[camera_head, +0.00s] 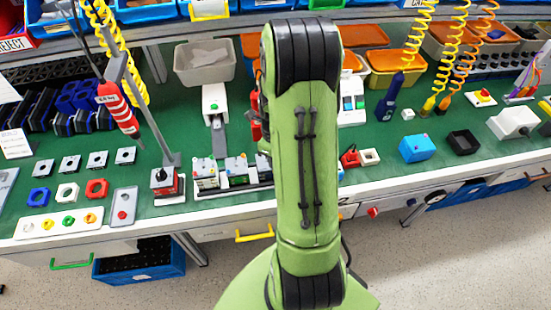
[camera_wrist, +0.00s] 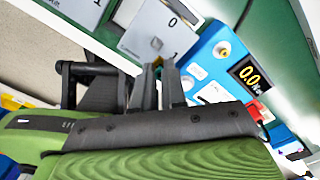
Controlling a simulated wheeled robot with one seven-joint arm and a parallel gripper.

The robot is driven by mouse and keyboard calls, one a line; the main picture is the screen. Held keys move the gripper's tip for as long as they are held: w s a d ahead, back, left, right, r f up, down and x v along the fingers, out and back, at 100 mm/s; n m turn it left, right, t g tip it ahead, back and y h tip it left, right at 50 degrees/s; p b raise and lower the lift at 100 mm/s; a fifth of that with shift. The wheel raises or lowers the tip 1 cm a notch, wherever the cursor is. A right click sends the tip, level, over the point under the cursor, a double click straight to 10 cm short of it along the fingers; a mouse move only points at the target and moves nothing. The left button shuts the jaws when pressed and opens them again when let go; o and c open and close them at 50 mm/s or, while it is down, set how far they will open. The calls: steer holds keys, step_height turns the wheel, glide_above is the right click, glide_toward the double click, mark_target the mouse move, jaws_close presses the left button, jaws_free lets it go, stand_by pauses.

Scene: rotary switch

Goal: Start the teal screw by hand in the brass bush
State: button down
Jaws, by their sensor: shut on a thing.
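In the wrist view, the dark fingers of my gripper (camera_wrist: 165,72) are closed together. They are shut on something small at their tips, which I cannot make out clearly. To the right, a blue box (camera_wrist: 204,58) carries a display and a round brass-coloured fitting (camera_wrist: 222,49); I cannot tell whether this is the bush. In the head view, my arm hides my gripper.
In the head view, a green bench (camera_head: 300,165) is crowded with fixtures. A red hanging tool (camera_head: 117,107) is at the left, beside a metal post. A blue box (camera_head: 417,148) is at the right. Grey and orange bins line the back. Bare green surface shows right of my arm.

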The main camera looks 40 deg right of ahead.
steer(key=m, duration=0.5)
steer(key=shift+m, duration=0.3)
steer(key=c, duration=1.1)
jaws_free()
steer(key=shift+f, duration=0.1)
steer(key=shift+a, duration=0.1)
step_height(320, 180, up, 16)
steer(key=p, duration=0.3)
steer(key=shift+d, duration=0.2)
steer(key=shift+s, duration=0.1)
